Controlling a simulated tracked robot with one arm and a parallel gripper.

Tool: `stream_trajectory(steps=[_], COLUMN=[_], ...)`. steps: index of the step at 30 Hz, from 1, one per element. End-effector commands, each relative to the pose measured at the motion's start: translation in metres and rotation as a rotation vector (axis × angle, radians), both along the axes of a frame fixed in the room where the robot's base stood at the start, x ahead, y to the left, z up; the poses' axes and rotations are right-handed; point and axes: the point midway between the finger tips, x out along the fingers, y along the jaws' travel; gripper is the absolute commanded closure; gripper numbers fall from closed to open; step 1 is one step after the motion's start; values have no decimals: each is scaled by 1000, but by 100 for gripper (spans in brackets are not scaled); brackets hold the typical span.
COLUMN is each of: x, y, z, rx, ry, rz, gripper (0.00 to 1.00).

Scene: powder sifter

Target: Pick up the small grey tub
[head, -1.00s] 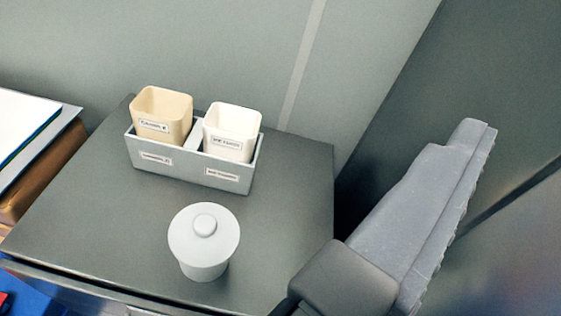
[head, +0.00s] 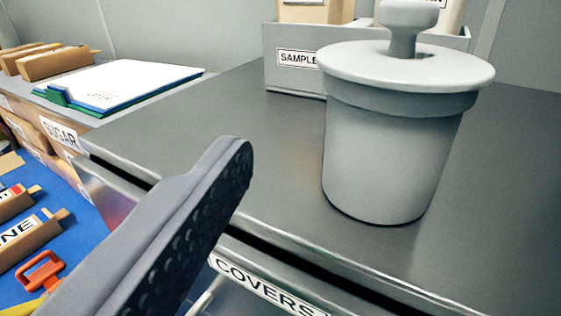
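The small grey tub (head: 390,150) stands upright on the dark grey cabinet top (head: 270,150), right of centre. It has a wide round lid with a knob on top. One finger of my gripper (head: 232,160) reaches up from the lower left, left of the tub and apart from it. Its dimpled pad faces right and nothing touches it. The other finger is not in view. My gripper is open and empty.
A grey holder (head: 292,75) with a cream cup (head: 310,10) and a white cup (head: 452,16) stands just behind the tub. Below the cabinet top's front edge is a label reading COVERS (head: 262,285). Papers (head: 120,85) lie at the back left; an orange-handled item (head: 42,272) lies lower left.

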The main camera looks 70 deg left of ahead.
Motion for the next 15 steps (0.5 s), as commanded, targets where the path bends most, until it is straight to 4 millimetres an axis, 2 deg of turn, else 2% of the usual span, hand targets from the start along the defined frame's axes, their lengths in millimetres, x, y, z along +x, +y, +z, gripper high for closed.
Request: stream_trajectory(steps=[4,10,15], x=[8,33,48], y=[14,42,58], z=[-2,-2,-2], rx=[9,9,6], ry=[4,3,2], rz=[11,10,7], gripper=[0,0,0])
